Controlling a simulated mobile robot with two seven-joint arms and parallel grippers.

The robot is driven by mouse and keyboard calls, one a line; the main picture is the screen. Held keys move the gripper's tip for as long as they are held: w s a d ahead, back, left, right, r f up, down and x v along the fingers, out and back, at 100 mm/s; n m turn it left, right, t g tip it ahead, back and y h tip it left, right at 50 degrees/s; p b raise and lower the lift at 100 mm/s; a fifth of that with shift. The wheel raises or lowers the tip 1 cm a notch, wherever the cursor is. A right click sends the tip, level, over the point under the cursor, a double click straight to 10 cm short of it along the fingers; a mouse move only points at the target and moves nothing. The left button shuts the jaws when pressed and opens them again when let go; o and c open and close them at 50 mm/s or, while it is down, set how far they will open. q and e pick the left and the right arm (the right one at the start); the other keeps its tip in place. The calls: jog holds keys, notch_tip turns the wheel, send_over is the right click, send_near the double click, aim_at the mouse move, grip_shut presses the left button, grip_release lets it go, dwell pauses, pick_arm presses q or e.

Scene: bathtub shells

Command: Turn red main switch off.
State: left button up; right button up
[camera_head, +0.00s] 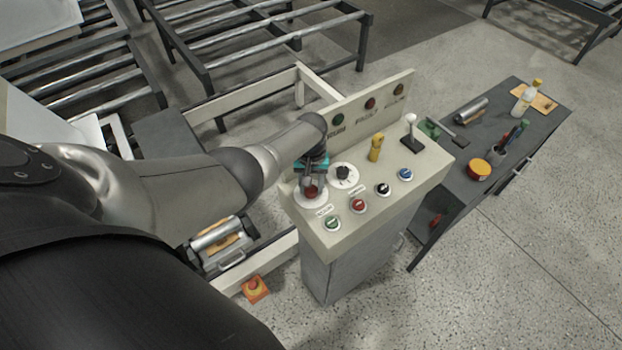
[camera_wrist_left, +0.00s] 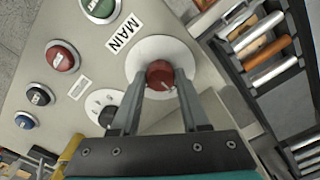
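The red main switch is a round red knob (camera_wrist_left: 160,75) on a white disc, beside a label reading MAIN (camera_wrist_left: 123,34) in the left wrist view. In the head view the red knob (camera_head: 311,191) sits at the left end of the control panel's top. My left gripper (camera_head: 312,184) reaches down over it. In the left wrist view my left gripper's fingers (camera_wrist_left: 160,84) stand apart, one on each side of the knob. I cannot tell if they touch it. The pointer side of the knob is partly unclear. My right gripper is in neither view.
Close by on the panel are a black rotary knob (camera_head: 343,173), green (camera_head: 332,223) and red (camera_head: 358,205) buttons, a yellow handle (camera_head: 376,147) and a black lever (camera_head: 411,142). Signal lamps line the upright back plate (camera_head: 345,110). A dark tool table (camera_head: 470,190) stands right.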

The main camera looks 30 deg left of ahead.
aim_at(311, 189)
pick_arm(q)
jog(key=o, duration=0.4)
jog(key=shift+r+p, duration=0.8)
jog(key=shift+r, duration=0.95)
notch_tip(311, 189, up, 12)
jog(key=shift+f, duration=0.1)
